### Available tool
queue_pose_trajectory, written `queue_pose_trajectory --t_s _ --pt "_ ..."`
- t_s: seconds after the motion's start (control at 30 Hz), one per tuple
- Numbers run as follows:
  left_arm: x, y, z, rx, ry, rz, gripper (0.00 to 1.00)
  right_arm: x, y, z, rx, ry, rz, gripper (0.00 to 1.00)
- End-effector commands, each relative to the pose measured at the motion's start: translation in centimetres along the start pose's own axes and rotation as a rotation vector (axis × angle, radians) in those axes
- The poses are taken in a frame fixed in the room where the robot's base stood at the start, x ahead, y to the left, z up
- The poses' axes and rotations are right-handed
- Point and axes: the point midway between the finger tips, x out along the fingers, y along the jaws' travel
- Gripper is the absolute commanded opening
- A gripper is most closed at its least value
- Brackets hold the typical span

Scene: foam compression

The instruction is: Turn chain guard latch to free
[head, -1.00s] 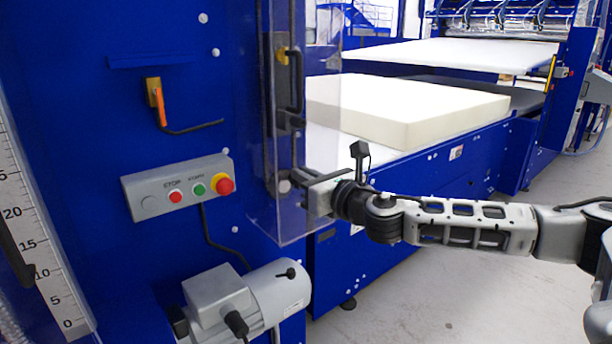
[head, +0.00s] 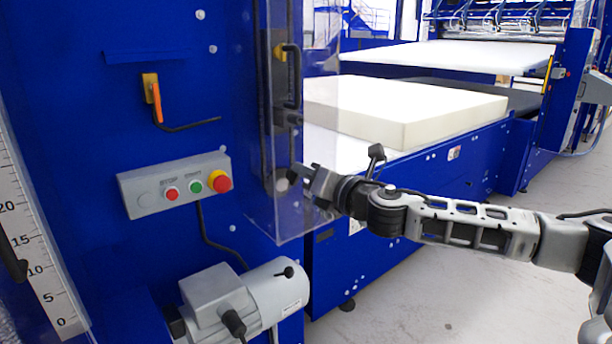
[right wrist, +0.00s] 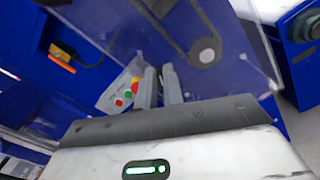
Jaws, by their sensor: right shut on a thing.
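The chain guard (head: 262,130) is a clear panelled cover on the side of the blue machine. It also shows in the right wrist view (right wrist: 228,62), with a dark chain loop and a pale round sprocket behind it. My right gripper (head: 302,176) is at the guard's lower right edge, rolled on its side. In the right wrist view its two fingers (right wrist: 160,86) are close together, shut on the small latch at the guard's edge. The fingers hide most of the latch, so its exact angle cannot be told. My left gripper is not in view.
A grey control box (head: 176,184) with red, green and yellow-red buttons is left of the guard. A grey motor (head: 245,300) sits below. An orange-handled switch (head: 154,92) is above the box. A foam block (head: 405,112) lies on the conveyor behind my right arm.

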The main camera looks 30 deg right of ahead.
Motion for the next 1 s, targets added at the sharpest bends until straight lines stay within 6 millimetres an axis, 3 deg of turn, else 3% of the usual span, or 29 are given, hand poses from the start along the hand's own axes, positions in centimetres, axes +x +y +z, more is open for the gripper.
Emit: queue_pose_trajectory --t_s 0.33,1.0 --pt "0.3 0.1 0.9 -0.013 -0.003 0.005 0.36 0.0 -0.7 -0.3 0.33 0.0 -0.001 0.0" --pt "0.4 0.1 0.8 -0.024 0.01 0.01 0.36 0.0 -1.5 -0.7 0.896 -0.001 -0.002 0.0"
